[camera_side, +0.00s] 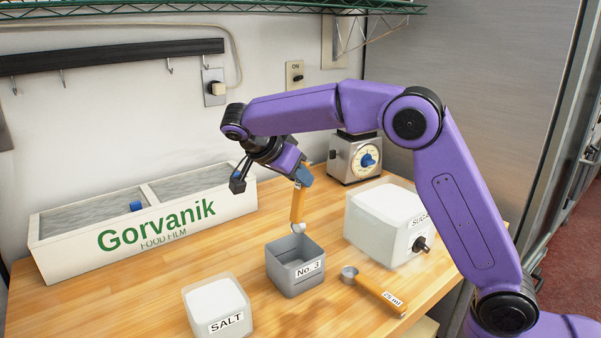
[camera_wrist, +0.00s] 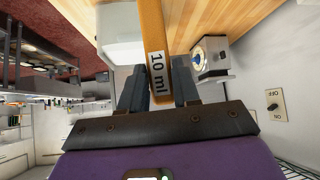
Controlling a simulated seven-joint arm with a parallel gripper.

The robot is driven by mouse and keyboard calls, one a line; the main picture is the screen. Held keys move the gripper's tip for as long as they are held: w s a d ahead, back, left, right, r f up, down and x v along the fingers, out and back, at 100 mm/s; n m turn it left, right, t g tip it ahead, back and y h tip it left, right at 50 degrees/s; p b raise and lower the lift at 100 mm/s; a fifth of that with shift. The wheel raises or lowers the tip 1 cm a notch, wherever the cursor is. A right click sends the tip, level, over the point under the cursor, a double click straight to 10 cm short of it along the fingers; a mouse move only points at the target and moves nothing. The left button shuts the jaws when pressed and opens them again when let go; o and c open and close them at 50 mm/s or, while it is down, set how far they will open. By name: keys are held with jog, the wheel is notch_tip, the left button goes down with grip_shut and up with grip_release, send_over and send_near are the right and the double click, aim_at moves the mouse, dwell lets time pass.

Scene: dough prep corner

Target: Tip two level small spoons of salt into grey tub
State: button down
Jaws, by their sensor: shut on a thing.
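My gripper (camera_side: 303,178) is shut on the orange handle of the small spoon (camera_side: 297,206), marked 10 ml in the wrist view (camera_wrist: 155,45). The spoon hangs steeply with its bowl lowest, just above the back part of the grey tub (camera_side: 296,281), labelled No. 3. I cannot tell whether the bowl holds salt. The tub is open; I see grey inner walls and no clear salt, though its floor is partly hidden. The salt container (camera_side: 226,322), labelled SALT and filled with white salt, stands at the front left of the grey tub.
A larger 25 ml spoon (camera_side: 380,293) lies right of the grey tub. A sugar container (camera_side: 368,230) stands behind it. A scale (camera_side: 345,160) is at the back. A long Gorvanik food film box (camera_side: 75,257) lies along the wall. The counter's front left is clear.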

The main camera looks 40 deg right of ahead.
aim_at(308, 161)
jog(key=shift+s+a+f+h, duration=0.1)
jog(key=shift+s+a+h, duration=0.1)
jog(key=shift+a+h, duration=0.9)
jog(key=d+y, duration=0.1)
jog(key=d, duration=0.1)
jog(key=d+r+y, duration=0.1)
jog(key=y, duration=0.1)
jog(key=w+d+y, duration=0.1)
jog(key=d+y, duration=0.1)
jog(key=shift+d+r+g, duration=0.25)
jog(key=shift+d+g, duration=0.05)
jog(key=d+y, duration=0.3)
jog(key=w+d+f+y, duration=0.1)
jog(key=d+y, duration=0.1)
jog(key=shift+f+g, duration=0.1)
jog(key=shift+g, duration=0.3)
